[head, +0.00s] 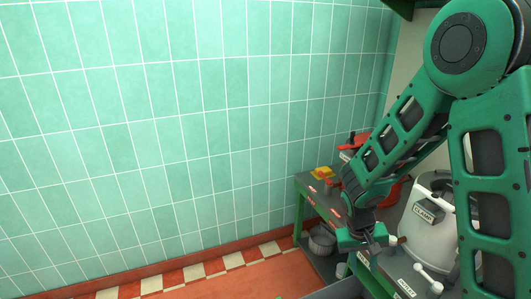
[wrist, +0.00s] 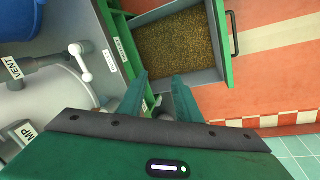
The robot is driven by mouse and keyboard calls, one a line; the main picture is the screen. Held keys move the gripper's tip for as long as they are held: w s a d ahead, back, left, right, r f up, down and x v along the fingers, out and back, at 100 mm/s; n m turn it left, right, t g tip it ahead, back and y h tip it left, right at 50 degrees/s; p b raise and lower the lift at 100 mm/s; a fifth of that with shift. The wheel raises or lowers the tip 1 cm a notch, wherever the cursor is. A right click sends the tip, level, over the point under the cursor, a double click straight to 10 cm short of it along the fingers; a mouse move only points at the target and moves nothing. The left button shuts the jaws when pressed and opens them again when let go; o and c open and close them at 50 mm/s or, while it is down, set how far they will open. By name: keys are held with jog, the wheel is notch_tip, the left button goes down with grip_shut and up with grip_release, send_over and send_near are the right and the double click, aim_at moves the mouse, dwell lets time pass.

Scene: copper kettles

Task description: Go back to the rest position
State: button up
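My gripper (head: 366,243) hangs low at the right in the head view, over the front edge of the green bench and left of a pale rounded vessel (head: 419,235). In the wrist view its two green fingers (wrist: 161,77) stand apart, and I see nothing held between them. A small dark grey part shows low between the fingers; I cannot tell what it is. An open drawer (wrist: 222,40) with brown grains in it lies beyond the fingertips. My arm covers part of the bench and the vessel in the head view.
The green bench (head: 301,210) stands against the tiled wall (head: 150,130), with a yellow item (head: 321,172) on top and a grey pot (head: 321,241) below. A white valve handle (wrist: 80,62) and blue container (wrist: 20,28) are left in the wrist view. Red floor (head: 262,280) is open at left.

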jog(key=s+d+r+m, duration=0.2)
jog(key=s+d+r, duration=0.2)
jog(key=d+r, duration=0.3)
jog(key=s+d+r+m+y, duration=0.1)
jog(key=s+d+r, duration=0.1)
jog(key=s+r, duration=0.4)
jog(key=s+d+r+m+y, duration=0.2)
jog(key=s+r, duration=0.5)
jog(key=s, duration=0.6)
jog(key=shift+s+d+r, duration=0.15)
jog(key=shift+s+d, duration=0.1)
jog(key=shift+d, duration=0.4)
jog(key=shift+w+f, duration=0.25)
jog(key=shift+w, duration=0.4)
